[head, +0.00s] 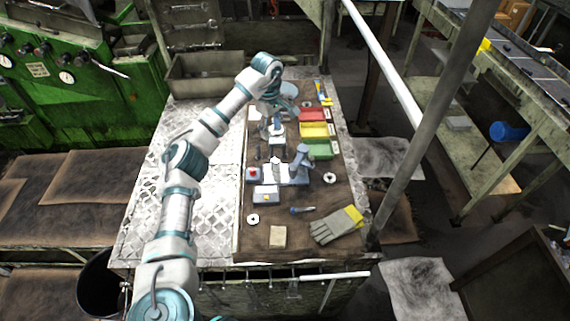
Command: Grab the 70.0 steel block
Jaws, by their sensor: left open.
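My left arm reaches over the workbench, and my left gripper (273,130) points down at its middle, open. A small pale grey block (277,144) shows just below the gripper; I cannot tell whether they touch. It may be the steel block, but no 70.0 marking is readable at this size. The gripper partly hides what lies around its fingers. My right gripper is not in view.
Red (312,115), yellow (313,131) and green (318,150) bins stand to the gripper's right. A grey-blue upright device (302,163) stands nearer. Gloves (337,226) and a beige block (278,236) lie near the front edge. The metal plate at left (208,205) is mostly clear.

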